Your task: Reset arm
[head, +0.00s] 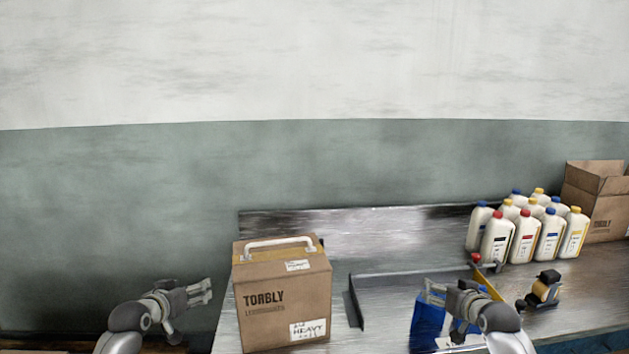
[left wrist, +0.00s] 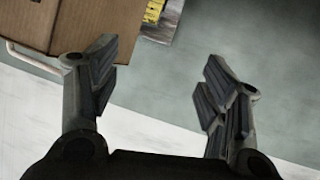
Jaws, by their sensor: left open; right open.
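My left gripper (head: 203,291) is open and empty in the head view, left of a cardboard box and apart from it. In the left wrist view its two fingers (left wrist: 160,90) stand wide apart with nothing between them. My right gripper (head: 430,291) is open in the head view, in front of a blue container (head: 428,318) at the table's front. It partly covers that container, and I cannot tell whether they touch.
A closed cardboard box (head: 283,300) marked TORBLY with a white handle stands on the metal table (head: 350,222). Several white bottles (head: 525,238) with coloured caps stand at the back right beside an open carton (head: 603,215). A tape dispenser (head: 545,288) sits at the right.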

